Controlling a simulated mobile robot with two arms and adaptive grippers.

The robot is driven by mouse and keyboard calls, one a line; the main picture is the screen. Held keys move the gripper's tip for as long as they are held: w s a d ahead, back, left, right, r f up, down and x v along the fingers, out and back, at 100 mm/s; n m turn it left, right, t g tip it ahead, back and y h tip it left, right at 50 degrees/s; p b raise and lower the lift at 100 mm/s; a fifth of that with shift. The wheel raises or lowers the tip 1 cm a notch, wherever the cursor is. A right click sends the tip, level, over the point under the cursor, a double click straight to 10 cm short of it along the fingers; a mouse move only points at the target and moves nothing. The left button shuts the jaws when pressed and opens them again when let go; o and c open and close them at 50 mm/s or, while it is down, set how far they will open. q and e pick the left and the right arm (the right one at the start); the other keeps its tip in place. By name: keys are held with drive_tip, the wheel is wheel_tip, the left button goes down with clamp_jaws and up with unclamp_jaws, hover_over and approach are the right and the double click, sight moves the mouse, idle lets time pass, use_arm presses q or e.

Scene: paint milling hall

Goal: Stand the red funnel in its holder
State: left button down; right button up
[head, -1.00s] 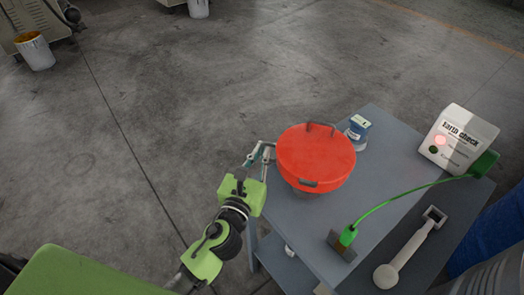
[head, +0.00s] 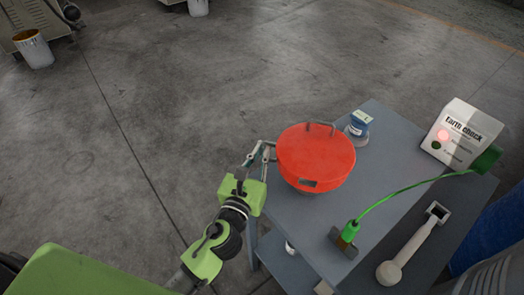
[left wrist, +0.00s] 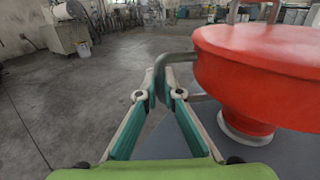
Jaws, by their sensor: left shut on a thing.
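The red funnel (head: 315,158), a wide bowl with grey loop handles, is at the left side of a grey cart top (head: 395,160). My left gripper (head: 265,146) is at the funnel's left side, shut on one grey loop handle (left wrist: 178,58). In the left wrist view the funnel (left wrist: 250,75) looms at the right, upright, with a narrower red part below. A pale ring (left wrist: 243,136) shows right under that part; it may be the holder. I cannot tell whether the funnel is seated in it or just above it. My right gripper is not in view.
A blue-and-white tin (head: 358,124) stands close behind the funnel. A white "Earth check" box (head: 461,133) with a lit red lamp has a green cable (head: 400,192) to a clamp (head: 346,238). A pale long-handled tool (head: 412,247) lies at right. Open floor is left.

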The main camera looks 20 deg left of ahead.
use_arm(q)
drive_tip(key=c, duration=2.2)
unclamp_jaws()
drive_tip(key=shift+o, duration=0.3)
drive_tip(key=shift+f, duration=0.1)
drive_tip(key=shift+f, duration=0.1)
drive_tip(key=s, duration=1.2)
drive_tip(key=shift+a, duration=0.25)
drive_tip(key=s+b, duration=0.3)
drive_tip(key=s, duration=0.2)
drive_tip(key=shift+a, duration=0.1)
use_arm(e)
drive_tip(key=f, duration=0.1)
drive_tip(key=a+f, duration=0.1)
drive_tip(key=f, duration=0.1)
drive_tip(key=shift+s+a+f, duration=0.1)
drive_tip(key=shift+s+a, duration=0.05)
